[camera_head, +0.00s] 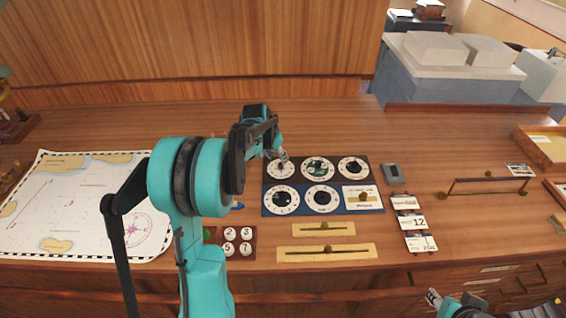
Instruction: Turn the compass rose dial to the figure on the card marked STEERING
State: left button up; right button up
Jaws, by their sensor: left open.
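A panel carries several round white dials. The upper left dial (280,172) seems to bear a star-like rose, partly covered by my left gripper. The upper middle dial (318,168) has a dark green patch, and the upper right dial (353,168) has a black knob. My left gripper (280,157) is open, its fingertips over the upper left dial; I cannot tell whether they touch it. Three white cards stand in a column right of the panel. The middle card (412,222) reads 12; the word STEERING is not legible on any. My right gripper (434,297) is at the bottom edge, mostly cut off.
The lower panel (302,212) is blue with two dials and a white plate. Two brass sliders (325,252) lie below it. A chart (75,205) covers the left. A dark block with numbered white buttons (238,242) and a brass rail (487,187) flank the panel.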

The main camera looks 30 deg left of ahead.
aim_at(280, 166)
pick_arm(q)
jog(key=b+x, duration=0.1)
jog(key=x, duration=0.4)
grip_shut()
